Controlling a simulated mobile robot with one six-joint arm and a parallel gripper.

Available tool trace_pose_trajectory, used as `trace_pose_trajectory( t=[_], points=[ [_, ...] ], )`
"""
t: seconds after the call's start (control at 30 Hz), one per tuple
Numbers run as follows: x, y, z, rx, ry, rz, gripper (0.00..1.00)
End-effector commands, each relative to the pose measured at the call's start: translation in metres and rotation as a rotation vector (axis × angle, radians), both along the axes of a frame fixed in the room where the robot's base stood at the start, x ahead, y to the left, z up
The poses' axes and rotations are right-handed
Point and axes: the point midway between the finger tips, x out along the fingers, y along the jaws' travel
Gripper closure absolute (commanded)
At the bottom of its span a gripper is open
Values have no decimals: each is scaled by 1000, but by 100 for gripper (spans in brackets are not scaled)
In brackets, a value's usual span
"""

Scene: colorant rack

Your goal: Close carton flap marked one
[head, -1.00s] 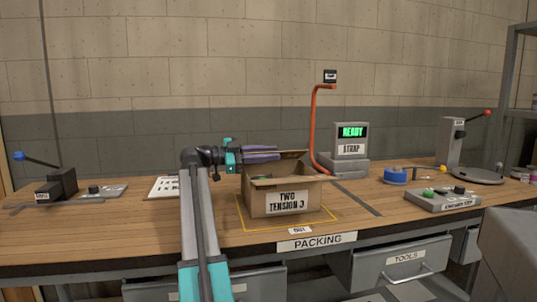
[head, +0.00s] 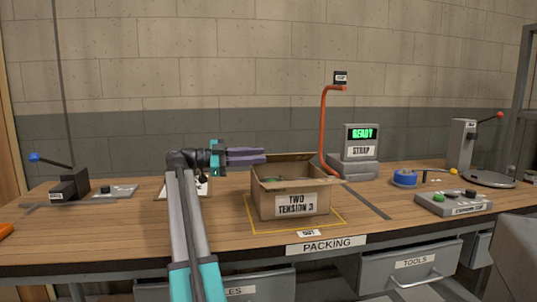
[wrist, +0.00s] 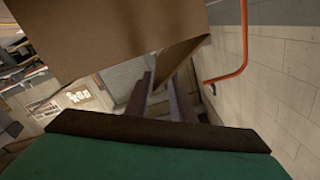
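The open brown carton (head: 312,203) stands on the bench inside a yellow outline, with a label reading "TWO TENSION 3". Its flaps stand up around the opening, with a raised far flap (head: 300,163) and part of a green item visible inside. I cannot make out a flap marked one. My gripper (head: 264,156) is at the carton's upper left edge, its purple fingers pointing right. In the wrist view the two fingers (wrist: 160,90) are apart, and brown cardboard (wrist: 120,40) fills the upper part. I cannot tell whether they touch the flap.
A red curved post (head: 324,125) rises behind the carton, beside a strap machine (head: 358,168) reading "READY". A blue tape roll (head: 404,178) and a button box (head: 452,203) lie to the right. A lever device (head: 68,183) stands at left. The bench front (head: 150,235) is clear.

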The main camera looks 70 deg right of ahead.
Motion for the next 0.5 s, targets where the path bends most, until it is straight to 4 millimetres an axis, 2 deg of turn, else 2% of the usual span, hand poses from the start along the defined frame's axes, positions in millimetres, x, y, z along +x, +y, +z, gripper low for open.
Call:
trace_pose_trajectory(
  t=[0.1,0.3,0.5],
  points=[
    [18,12,1,1,0,4,78],
    [39,28,0,2,0,3,78],
    [49,35,-1,2,1,1,78]
  ],
)
